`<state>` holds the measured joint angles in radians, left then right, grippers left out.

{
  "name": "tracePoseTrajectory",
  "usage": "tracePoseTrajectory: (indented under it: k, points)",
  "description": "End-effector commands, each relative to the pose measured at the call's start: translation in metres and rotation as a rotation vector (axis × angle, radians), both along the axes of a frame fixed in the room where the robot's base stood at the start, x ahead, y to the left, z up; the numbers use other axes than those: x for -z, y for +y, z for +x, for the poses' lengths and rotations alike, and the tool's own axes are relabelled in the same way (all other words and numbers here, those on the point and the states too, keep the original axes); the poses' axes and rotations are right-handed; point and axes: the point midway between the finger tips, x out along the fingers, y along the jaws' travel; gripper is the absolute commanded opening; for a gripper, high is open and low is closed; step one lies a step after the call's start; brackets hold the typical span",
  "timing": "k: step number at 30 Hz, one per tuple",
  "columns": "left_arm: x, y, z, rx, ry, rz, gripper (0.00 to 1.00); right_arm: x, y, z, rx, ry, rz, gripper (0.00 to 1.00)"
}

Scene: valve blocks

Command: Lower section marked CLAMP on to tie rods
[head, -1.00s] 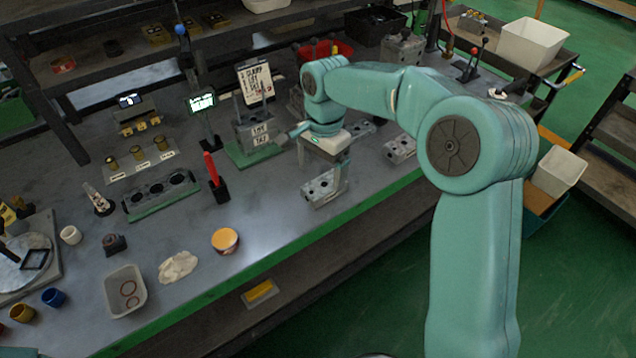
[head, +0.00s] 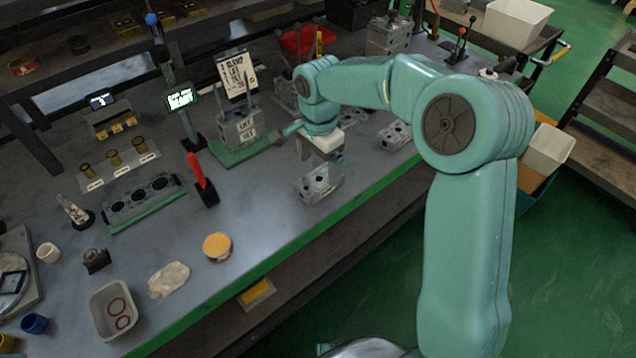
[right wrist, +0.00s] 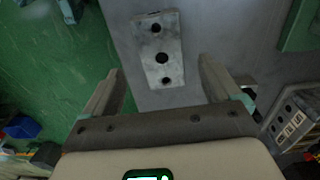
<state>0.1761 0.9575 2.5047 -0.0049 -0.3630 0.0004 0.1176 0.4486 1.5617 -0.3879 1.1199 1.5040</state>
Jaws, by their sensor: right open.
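A grey metal valve section (head: 318,183) with dark round ports lies on the bench near its front edge; no CLAMP marking is legible on it. My right gripper (right wrist: 160,68) is open above this section. In the right wrist view the section (right wrist: 150,68) shows between and beyond the two fingers, and I see no contact. Tie rods (head: 248,84) rise from a stack of sections (head: 240,128) with white labels that seem to read LIFT and TILT, on a green base (head: 232,157) left of the gripper. My left gripper is not in view.
More grey sections (head: 395,136) lie behind the gripper. A red-handled tool (head: 198,172), a green-lit display (head: 180,99) and a card (head: 238,76) stand on the left. An orange-topped tub (head: 217,246) sits near the front edge. Bench between tub and section is clear.

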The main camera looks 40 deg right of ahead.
Motion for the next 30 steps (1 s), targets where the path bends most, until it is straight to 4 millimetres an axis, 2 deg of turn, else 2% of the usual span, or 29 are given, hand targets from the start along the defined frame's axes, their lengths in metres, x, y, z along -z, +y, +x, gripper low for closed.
tracePoseTrajectory:
  k: [5,13,22,23,24,29,30]
  points:
    - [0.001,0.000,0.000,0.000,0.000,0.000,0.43,0.014,0.000,0.001,0.002,0.001,0.000,0.92]
    - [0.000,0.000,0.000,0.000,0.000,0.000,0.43,0.055,-0.001,0.004,0.001,0.003,0.000,0.92]
    - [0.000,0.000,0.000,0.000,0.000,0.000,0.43,0.061,-0.001,0.005,0.001,0.000,0.000,0.92]
    - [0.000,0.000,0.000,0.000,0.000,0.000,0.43,0.061,-0.001,0.005,0.001,0.000,0.000,0.85]
    - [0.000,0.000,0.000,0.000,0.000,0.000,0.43,0.061,-0.001,0.005,0.001,0.000,0.000,0.72]
    - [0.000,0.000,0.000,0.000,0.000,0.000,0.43,0.060,-0.001,0.005,0.001,0.000,0.000,0.20]
    - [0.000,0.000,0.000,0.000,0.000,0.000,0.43,0.060,-0.001,0.005,0.001,-0.002,-0.001,0.16]
